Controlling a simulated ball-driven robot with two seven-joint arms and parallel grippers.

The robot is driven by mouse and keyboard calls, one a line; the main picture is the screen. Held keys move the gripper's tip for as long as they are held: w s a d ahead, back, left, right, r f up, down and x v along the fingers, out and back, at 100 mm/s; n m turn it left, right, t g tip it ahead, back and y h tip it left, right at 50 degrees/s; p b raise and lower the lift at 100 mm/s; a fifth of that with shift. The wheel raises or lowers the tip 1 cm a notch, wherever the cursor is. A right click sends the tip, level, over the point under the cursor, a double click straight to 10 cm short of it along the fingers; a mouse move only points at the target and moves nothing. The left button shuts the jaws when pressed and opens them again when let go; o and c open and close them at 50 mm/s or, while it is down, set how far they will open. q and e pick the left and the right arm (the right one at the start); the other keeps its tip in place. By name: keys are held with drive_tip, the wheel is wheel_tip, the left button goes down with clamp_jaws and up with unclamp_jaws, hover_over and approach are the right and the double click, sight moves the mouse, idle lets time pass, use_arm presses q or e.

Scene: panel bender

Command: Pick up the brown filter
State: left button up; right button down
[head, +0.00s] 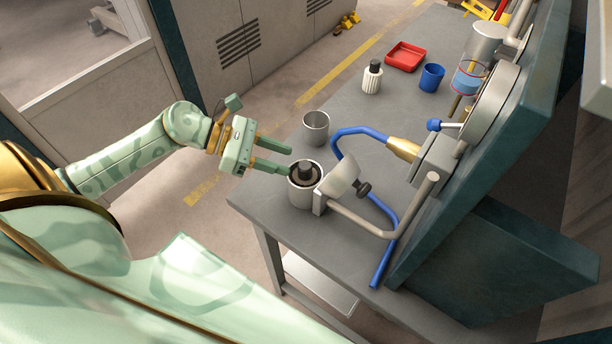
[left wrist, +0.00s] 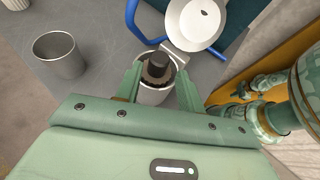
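A dark filter with a black knob on top and a brownish body (head: 304,176) sits inside a metal cup (head: 301,197) near the front left edge of the grey bench. It also shows in the left wrist view (left wrist: 157,70), with most of its body hidden by the cup. My left gripper (head: 288,161) is open and empty, pointing at the cup from the left. In the left wrist view its fingers (left wrist: 160,86) appear on either side of the filter; I cannot tell whether they touch it. My right gripper is not in view.
An empty metal cup (head: 315,128) stands just behind. A white filter with a black top (head: 372,78), a red tray (head: 405,56) and a blue cup (head: 431,77) stand farther back. A pale bowl-shaped part (head: 341,176), a metal bracket and a blue hose (head: 382,270) crowd the right side.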

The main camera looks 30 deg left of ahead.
sight(301, 165)
use_arm(q)
drive_tip(key=x, duration=0.6)
drive_tip(key=shift+w+d, duration=0.15)
drive_tip(key=shift+c, duration=0.3)
clamp_jaws()
